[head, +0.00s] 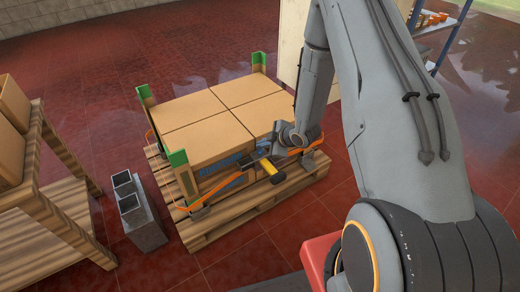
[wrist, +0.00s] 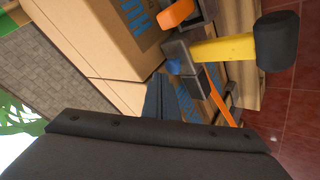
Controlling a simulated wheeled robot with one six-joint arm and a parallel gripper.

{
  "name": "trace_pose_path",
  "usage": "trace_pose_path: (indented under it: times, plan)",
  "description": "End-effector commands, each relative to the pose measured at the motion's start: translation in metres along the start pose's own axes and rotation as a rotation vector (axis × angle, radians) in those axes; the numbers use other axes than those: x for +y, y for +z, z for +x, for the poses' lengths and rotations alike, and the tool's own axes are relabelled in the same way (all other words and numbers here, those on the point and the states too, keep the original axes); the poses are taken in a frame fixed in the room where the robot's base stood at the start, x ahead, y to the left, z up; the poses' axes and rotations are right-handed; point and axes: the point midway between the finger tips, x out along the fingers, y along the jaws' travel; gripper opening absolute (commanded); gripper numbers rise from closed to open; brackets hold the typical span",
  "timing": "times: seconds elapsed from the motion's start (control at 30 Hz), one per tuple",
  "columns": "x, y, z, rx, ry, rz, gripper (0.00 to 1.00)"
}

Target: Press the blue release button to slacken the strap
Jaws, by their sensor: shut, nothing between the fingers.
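The strap buckle (wrist: 180,57) is a grey metal body with a yellow lever (wrist: 225,50) ending in a black grip (wrist: 277,41). The blue release button (wrist: 173,67) shows on the buckle's lower side in the wrist view. The orange strap (wrist: 222,103) leaves the buckle on both sides; in the head view the strap (head: 178,205) runs around the load. My gripper (wrist: 158,88) is shut and empty, its fingers pointing toward the boxes just below the button in the wrist view. A small gap seems to separate them. In the head view, the arm and gripper (head: 266,149) hide the button.
Cardboard boxes (head: 203,107) sit on a wooden pallet (head: 249,203) with green corner guards (head: 178,158). Red tiled floor is clear in front.

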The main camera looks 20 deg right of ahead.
Motion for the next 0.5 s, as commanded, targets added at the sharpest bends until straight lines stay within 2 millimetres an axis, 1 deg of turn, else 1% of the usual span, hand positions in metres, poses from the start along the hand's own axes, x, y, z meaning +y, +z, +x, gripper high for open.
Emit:
trace_pose_path:
  times: [0.07,0.37,0.5]
  plan:
    - [0.0016,-0.0019,-0.0025,0.0,0.0,0.0,0.0]
    - [0.0015,-0.0016,-0.0021,0.0,0.0,0.0,0.0]
    - [0.0042,-0.0043,-0.0059,0.0,0.0,0.0,0.0]
